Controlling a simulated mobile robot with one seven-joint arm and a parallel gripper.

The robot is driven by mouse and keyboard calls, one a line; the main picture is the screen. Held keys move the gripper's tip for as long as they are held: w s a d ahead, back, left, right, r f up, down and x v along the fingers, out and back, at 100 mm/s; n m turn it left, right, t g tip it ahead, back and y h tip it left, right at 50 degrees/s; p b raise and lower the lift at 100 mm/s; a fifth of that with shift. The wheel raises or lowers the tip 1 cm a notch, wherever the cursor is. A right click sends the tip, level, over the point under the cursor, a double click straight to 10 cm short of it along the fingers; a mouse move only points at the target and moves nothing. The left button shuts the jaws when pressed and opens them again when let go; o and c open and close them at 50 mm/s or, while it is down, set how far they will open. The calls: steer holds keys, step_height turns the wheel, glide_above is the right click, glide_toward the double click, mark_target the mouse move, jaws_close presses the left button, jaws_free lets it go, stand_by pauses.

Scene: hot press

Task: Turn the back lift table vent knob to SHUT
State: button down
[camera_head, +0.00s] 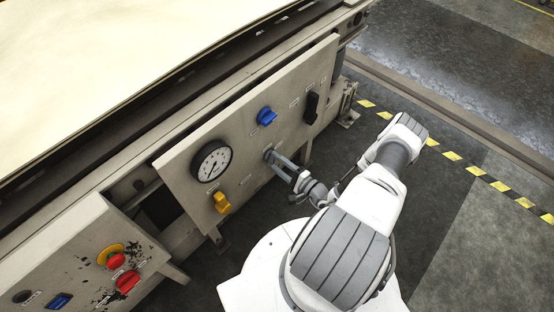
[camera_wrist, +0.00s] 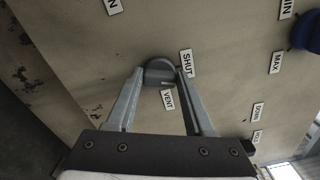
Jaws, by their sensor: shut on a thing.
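The grey vent knob (camera_wrist: 157,68) sits on the beige panel, with a SHUT label (camera_wrist: 185,63) at its right and a VENT label (camera_wrist: 168,100) below it in the wrist view. My gripper (camera_wrist: 161,75) is shut on the knob, one finger on each side. In the head view my gripper (camera_head: 274,158) reaches the panel (camera_head: 248,145) from the right, and the knob is mostly hidden by the fingers. Which label the knob points at I cannot tell for sure.
On the same panel are a dial gauge (camera_head: 211,164), a blue knob (camera_head: 266,116), a black handle (camera_head: 311,107) and a yellow knob (camera_head: 222,202). A nearer box carries red controls (camera_head: 128,281). Open floor lies to the right, with a yellow-black stripe (camera_head: 452,156).

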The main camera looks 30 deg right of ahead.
steer(key=shift+n+p, duration=0.9)
steer(key=shift+n, duration=1)
steer(key=shift+f, duration=0.1)
steer(key=shift+c, duration=1.4)
jaws_free()
